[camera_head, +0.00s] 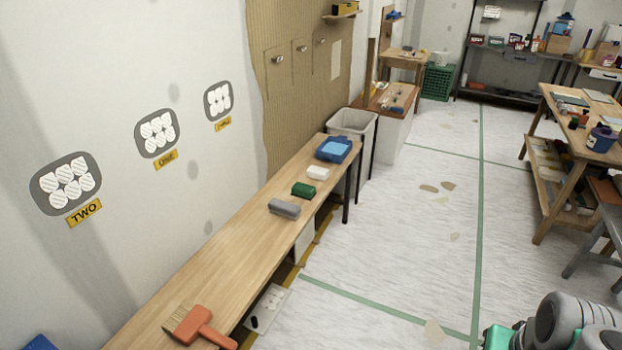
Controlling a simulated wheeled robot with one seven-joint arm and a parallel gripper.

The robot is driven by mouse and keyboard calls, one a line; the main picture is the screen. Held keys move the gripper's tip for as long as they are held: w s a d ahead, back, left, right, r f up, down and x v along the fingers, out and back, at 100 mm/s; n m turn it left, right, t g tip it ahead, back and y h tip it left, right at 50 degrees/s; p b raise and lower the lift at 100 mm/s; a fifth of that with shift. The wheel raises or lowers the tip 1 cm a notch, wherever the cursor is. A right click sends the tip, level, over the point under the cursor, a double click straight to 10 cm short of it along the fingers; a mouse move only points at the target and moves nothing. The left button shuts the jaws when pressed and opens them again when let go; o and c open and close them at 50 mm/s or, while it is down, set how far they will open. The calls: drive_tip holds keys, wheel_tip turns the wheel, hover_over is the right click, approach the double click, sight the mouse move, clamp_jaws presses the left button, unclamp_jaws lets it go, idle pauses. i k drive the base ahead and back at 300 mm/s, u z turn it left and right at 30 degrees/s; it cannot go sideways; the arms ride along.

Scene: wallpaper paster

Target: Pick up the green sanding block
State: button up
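The green sanding block (303,190) lies on the long wooden bench (215,262) along the left wall. It sits between a grey block (284,208) on its near side and a white block (318,172) on its far side, with small gaps between them. Its top and near side show, and nothing covers it. Grey and green parts of my own arm show at the bottom right corner, well away from the bench. My gripper is not in view.
A blue tray (340,157) stands at the bench's far end, and an orange-handled brush (205,327) lies at its near end. A pale bin (352,122) stands beyond the bench. A wooden worktable (548,112) is at right. The floor between is mostly clear.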

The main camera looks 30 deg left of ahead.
sight(305, 192)
drive_tip(key=u, duration=0.2)
drive_tip(key=i, duration=1.85)
drive_tip(key=u, duration=0.75)
drive_tip(key=i, duration=0.9)
drive_tip(key=u, duration=1.7)
drive_tip(key=i, duration=0.8)
drive_tip(key=u, duration=0.8)
